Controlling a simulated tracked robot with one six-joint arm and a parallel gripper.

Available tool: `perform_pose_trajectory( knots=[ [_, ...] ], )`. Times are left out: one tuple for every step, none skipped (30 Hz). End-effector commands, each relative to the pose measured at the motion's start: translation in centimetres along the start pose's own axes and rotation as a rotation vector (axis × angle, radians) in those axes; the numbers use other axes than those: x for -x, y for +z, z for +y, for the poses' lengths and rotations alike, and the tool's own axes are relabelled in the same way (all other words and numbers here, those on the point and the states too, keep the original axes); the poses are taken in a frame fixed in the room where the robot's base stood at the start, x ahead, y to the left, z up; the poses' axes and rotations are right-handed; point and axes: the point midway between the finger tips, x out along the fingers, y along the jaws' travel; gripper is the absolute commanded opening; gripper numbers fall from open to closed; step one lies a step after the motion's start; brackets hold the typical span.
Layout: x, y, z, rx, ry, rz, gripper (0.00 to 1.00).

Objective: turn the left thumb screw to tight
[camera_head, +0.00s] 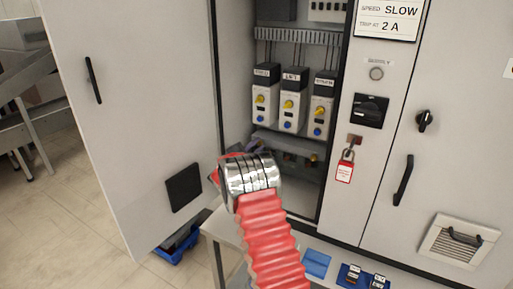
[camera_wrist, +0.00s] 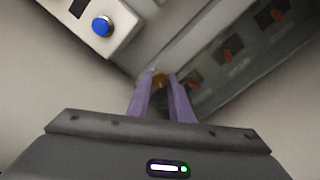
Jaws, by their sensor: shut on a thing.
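In the wrist view my gripper (camera_wrist: 166,92) has its two purple fingers close together, shut on a small brass-coloured thumb screw (camera_wrist: 160,77). Only a little of the screw shows between the fingertips, so its turn angle cannot be read. In the head view my red arm and chrome wrist hide most of the gripper and the left screw. Another brass thumb screw (camera_head: 313,158) shows at the right end of the low dark panel (camera_head: 296,162) inside the cabinet.
Several drive units (camera_head: 293,105) with yellow and blue knobs stand above the panel. The open cabinet door (camera_head: 140,110) is on the left. A red tag and padlock (camera_head: 344,170) hang on the right frame. Blue trays (camera_head: 316,263) lie on a bench below.

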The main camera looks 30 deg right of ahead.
Motion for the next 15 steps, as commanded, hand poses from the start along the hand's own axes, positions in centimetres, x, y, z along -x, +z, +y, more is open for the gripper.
perform_pose_trajectory(
  knots=[
    [-0.02, 0.03, -0.16, -0.042, -0.002, -0.001, 0.00],
    [-0.02, 0.03, -0.18, -0.070, -0.002, -0.001, 0.00],
    [-0.02, 0.03, -0.20, -0.108, -0.003, -0.001, 0.00],
    [-0.02, 0.03, -0.21, -0.136, -0.003, -0.001, 0.00],
    [-0.02, 0.03, -0.23, -0.165, -0.003, -0.001, 0.00],
    [-0.02, 0.03, -0.25, -0.202, -0.003, -0.001, 0.00],
    [-0.02, 0.03, -0.26, -0.231, -0.003, -0.001, 0.00],
    [-0.02, 0.03, -0.28, -0.260, -0.003, -0.002, 0.00],
    [-0.02, 0.02, -0.30, -0.297, -0.003, -0.002, 0.00],
    [-0.02, 0.02, -0.32, -0.326, -0.004, -0.002, 0.00],
    [-0.03, 0.02, -0.33, -0.354, -0.004, -0.002, 0.00],
    [-0.03, 0.01, -0.36, -0.392, -0.004, -0.002, 0.00],
    [-0.03, 0.01, -0.38, -0.420, -0.004, -0.002, 0.00],
    [-0.03, 0.01, -0.40, -0.449, -0.004, -0.002, 0.00],
    [-0.03, 0.00, -0.42, -0.486, -0.004, -0.002, 0.00]
  ],
)
